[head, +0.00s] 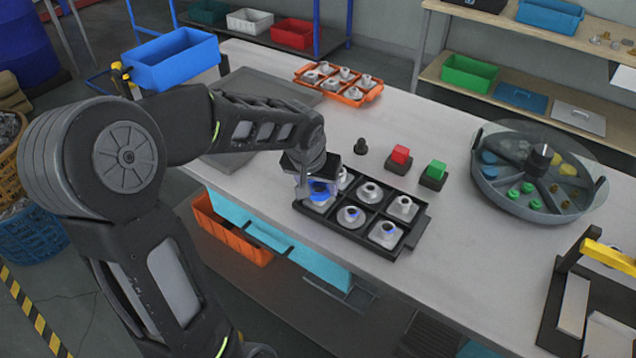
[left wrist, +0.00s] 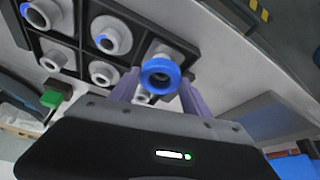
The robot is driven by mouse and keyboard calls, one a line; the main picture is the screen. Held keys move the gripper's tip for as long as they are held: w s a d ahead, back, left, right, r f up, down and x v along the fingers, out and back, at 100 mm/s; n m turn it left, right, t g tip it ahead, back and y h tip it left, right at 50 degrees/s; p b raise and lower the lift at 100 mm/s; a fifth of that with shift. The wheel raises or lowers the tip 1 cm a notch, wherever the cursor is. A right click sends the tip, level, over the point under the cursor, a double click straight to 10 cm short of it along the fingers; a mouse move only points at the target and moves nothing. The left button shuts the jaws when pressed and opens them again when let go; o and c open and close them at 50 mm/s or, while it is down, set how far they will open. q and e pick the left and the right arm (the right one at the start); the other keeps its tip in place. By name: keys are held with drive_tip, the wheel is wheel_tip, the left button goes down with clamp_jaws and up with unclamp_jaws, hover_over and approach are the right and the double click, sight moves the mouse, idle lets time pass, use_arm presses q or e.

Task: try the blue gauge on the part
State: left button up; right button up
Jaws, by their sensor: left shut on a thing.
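The blue gauge (left wrist: 160,75) looks like a ring with a dark centre. It is between the fingertips of my left gripper (left wrist: 156,84), which is shut on it. A grey part (left wrist: 166,50) shows right behind it in the left wrist view. In the head view my left gripper (head: 318,182) holds the blue gauge (head: 319,190) low over the near-left grey part (head: 318,206) in the black tray (head: 356,241). I cannot tell whether the gauge touches or sits in that part. Several other grey parts with round necks stand in the tray, some with blue inside. My right gripper is out of view.
A black plug (head: 361,147), a red block (head: 401,154) and a green block (head: 436,168) on black bases stand behind the tray. An orange tray (head: 357,100) of parts is farther back. The table between tray and tank is clear.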

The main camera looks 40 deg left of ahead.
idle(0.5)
use_arm(q)
drive_tip(key=shift+r+p, duration=0.8)
drive_tip(key=shift+r, duration=0.65)
drive_tip(key=shift+f+b, duration=1.2)
drive_tip(key=shift+f, duration=0.25)
drive_tip(key=shift+r, duration=0.15)
idle(0.5)
drive_tip(key=shift+r+p, duration=0.8)
drive_tip(key=shift+r, duration=0.6)
drive_tip(key=shift+r+p, duration=1.2)
drive_tip(key=shift+r, duration=0.8)
